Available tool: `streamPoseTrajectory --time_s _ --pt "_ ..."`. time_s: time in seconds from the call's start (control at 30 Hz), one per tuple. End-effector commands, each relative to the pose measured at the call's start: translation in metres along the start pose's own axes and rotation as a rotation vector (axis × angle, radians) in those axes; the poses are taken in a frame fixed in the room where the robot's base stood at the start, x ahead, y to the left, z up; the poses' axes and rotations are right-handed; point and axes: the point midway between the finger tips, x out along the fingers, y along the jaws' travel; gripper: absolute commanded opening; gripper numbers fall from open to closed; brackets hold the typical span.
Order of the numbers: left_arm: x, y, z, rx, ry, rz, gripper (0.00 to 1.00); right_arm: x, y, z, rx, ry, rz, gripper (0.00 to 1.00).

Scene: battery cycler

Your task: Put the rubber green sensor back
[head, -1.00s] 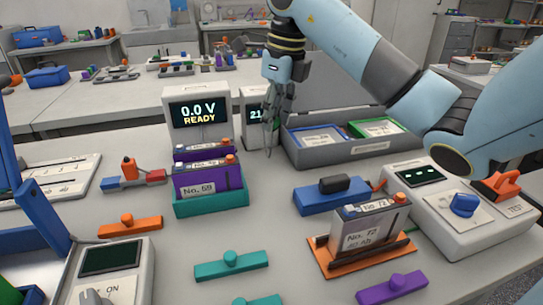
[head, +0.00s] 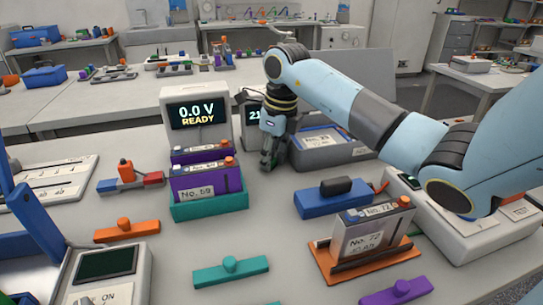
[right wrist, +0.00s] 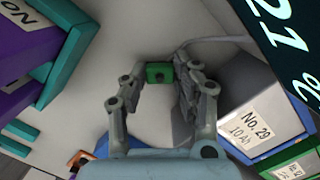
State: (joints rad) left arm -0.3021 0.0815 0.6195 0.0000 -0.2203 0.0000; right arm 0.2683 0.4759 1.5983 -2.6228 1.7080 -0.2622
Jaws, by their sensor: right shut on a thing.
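The green sensor (right wrist: 158,72) is a small green block with a dark spot in its middle. In the right wrist view it sits between the fingertips of my right gripper (right wrist: 160,70), which is shut on it. A grey cable (right wrist: 215,41) runs close by toward the temperature display (right wrist: 279,32). In the head view my right gripper (head: 270,162) points down just in front of the temperature display (head: 252,114), low over the table. The sensor cannot be made out there. My left gripper is not in view.
The teal holder (head: 210,208) with purple batteries stands left of my right gripper. The grey tray (head: 345,154) with battery No. 29 (right wrist: 246,118) is close on its right. The voltage display (head: 196,113) reads 0.0 V READY. The table's middle front is partly clear.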

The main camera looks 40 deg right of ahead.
Motion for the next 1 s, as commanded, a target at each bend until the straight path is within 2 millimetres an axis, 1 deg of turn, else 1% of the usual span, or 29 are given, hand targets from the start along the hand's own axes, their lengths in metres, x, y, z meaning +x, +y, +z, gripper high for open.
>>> streamPoseTrajectory --time_s 0.1,0.13,0.3,0.53,0.63,0.67,0.77,1.0 --pt "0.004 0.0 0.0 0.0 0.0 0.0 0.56 0.004 0.0 -0.001 0.0 0.0 0.0 0.0" --pt "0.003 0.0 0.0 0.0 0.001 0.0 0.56 0.003 0.0 -0.001 0.0 0.0 0.0 0.31" --pt "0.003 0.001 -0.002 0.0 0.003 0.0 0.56 0.002 0.0 0.0 0.001 0.0 0.0 0.52" --pt "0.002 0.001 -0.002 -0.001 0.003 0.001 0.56 0.002 0.0 0.0 0.001 0.0 0.0 0.52" --pt "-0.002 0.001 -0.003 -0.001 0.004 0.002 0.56 -0.003 0.0 0.001 0.001 0.0 0.0 0.52" --pt "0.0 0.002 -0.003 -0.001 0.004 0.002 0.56 -0.005 -0.001 0.001 0.0 -0.002 -0.002 0.52" --pt "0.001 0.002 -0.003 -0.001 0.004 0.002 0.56 -0.021 -0.001 0.001 0.0 -0.003 -0.004 0.52" --pt "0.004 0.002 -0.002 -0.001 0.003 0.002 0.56 -0.075 -0.001 0.001 -0.002 -0.003 -0.005 0.52"
